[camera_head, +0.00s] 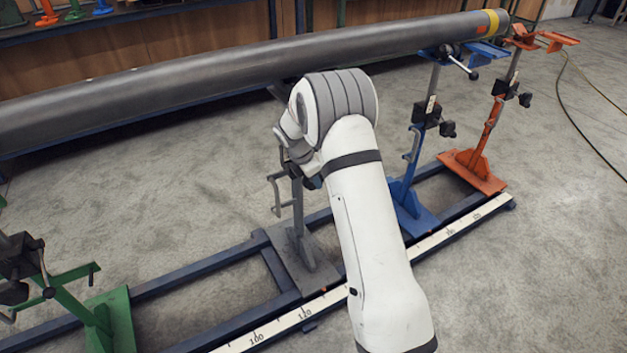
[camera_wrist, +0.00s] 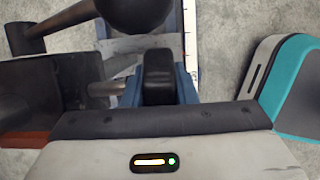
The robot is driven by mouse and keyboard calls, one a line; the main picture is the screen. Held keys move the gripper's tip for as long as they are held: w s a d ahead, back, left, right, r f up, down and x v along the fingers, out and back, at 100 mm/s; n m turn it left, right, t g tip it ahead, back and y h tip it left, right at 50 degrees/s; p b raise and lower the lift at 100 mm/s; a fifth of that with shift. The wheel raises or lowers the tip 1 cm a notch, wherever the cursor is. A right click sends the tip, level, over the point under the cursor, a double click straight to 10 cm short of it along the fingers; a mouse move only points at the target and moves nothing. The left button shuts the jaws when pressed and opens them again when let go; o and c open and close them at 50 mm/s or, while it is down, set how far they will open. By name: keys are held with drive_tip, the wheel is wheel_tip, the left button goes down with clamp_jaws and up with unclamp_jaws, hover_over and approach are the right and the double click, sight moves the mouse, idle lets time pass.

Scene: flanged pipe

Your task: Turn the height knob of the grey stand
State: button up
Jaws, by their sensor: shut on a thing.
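The grey stand (camera_head: 302,258) is on the floor rail, its post rising behind my arm. Its upper part and height knob are mostly hidden by my wrist in the head view. My gripper (camera_wrist: 158,76) is at the stand's upper post, and the wrist view shows its dark finger part in the middle. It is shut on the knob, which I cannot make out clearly. A short metal shaft (camera_wrist: 106,88) shows just left of the finger, with a dark block (camera_wrist: 28,92) beyond it.
A long grey pipe (camera_head: 220,68) runs above the stands, close over my wrist. A blue stand (camera_head: 412,205) and an orange stand (camera_head: 474,170) are to the right, a green stand (camera_head: 110,318) to the left. The rail (camera_head: 240,250) lies below. Open floor is at the right.

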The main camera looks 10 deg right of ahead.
sight(304, 181)
drive_tip(key=h+b, duration=0.1)
drive_tip(key=h, duration=0.1)
drive_tip(key=t+h+b, duration=0.1)
drive_tip(key=h, duration=0.1)
drive_tip(key=t+h+b, duration=0.1)
drive_tip(key=h+b, duration=0.1)
drive_tip(key=shift+a+f, duration=0.25)
drive_tip(key=h+b, duration=0.1)
drive_tip(key=h, duration=0.1)
drive_tip(key=t+h, duration=0.1)
drive_tip(key=h, duration=0.2)
drive_tip(key=shift+s+r+t+b, duration=0.1)
drive_tip(key=shift+r+t+b, duration=0.05)
drive_tip(key=shift+t+b, duration=0.2)
drive_tip(key=o, duration=1)
drive_tip(key=shift+a+r, duration=0.1)
drive_tip(key=p+v, duration=0.2)
drive_tip(key=v, duration=0.5)
drive_tip(key=shift+s+a, duration=0.1)
drive_tip(key=shift+a, duration=0.25)
